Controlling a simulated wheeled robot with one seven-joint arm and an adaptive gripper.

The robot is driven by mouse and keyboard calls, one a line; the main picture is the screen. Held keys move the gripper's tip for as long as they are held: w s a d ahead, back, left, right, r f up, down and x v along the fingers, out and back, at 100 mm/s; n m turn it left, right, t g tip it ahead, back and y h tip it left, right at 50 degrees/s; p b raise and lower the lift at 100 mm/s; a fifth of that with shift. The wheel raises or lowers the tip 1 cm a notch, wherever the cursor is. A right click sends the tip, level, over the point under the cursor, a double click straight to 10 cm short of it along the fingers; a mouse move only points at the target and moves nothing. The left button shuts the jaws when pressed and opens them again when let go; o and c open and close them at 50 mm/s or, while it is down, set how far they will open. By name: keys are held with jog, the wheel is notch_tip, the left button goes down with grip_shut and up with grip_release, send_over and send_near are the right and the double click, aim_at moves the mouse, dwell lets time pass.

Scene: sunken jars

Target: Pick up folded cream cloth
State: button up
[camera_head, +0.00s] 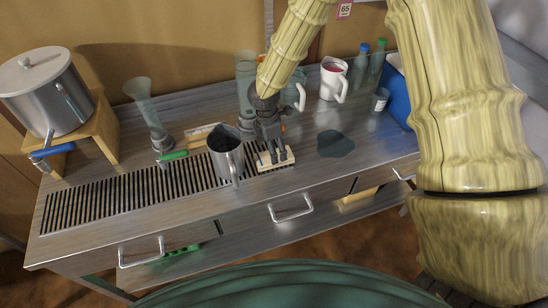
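The folded cream cloth (262,163) is a small pale bundle on the front right end of the slatted drain strip, just right of the metal pitcher. My gripper (274,156) points down with its dark fingertips over the cloth, appearing to touch it. The fingers hide part of the cloth. Cream shows between and beside the dark fingers, but I cannot tell whether they are closed on it. The cloth appears to rest on the counter.
The metal pitcher (227,158) stands close on the left of my gripper. A dark flat patch (335,143) lies to the right. Mugs, including a white one (333,80), and a tall glass (246,72) stand behind. A pot (45,95) sits on a wooden stand at left.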

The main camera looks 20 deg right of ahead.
jog(key=shift+d+f+p, duration=0.1)
jog(key=shift+f+p, duration=0.9)
jog(key=shift+f, duration=1.45)
jog(key=c, duration=1.1)
